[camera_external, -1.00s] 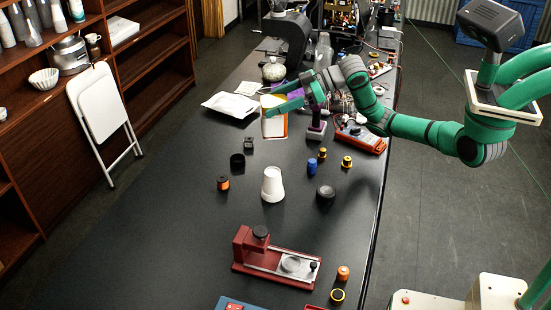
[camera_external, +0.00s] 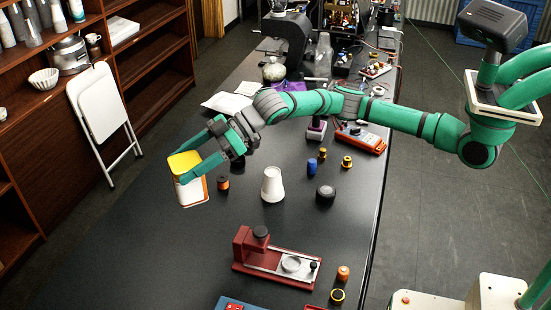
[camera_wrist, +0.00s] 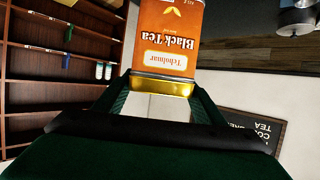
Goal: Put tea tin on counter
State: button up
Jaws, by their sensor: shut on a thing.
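The tea tin (camera_external: 190,183) is white and orange with a yellow lid, tilted a little, over the left side of the dark counter (camera_external: 130,245). In the wrist view the tin (camera_wrist: 168,35) shows an orange face reading "Black Tea", upside down in the picture. My gripper (camera_external: 196,170) is shut on the tin near its lid end. In the wrist view the gripper's fingers (camera_wrist: 160,97) lie on either side of the tin's gold end. Whether the tin's lower end touches the counter cannot be told.
A white cup (camera_external: 272,185), an orange-and-black spool (camera_external: 223,183), a dark round knob (camera_external: 326,194) and a blue bottle (camera_external: 312,166) stand right of the tin. A red device (camera_external: 275,262) sits nearer the front. The counter's front left is clear. A folded white chair (camera_external: 103,115) leans by the shelves.

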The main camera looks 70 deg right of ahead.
notch_tip(320, 180, down, 24)
jog(key=shift+d+r, duration=0.15)
jog(key=shift+d, duration=0.05)
dwell(0.5)
jog(key=o, duration=1.2)
jog(key=v, duration=1.2)
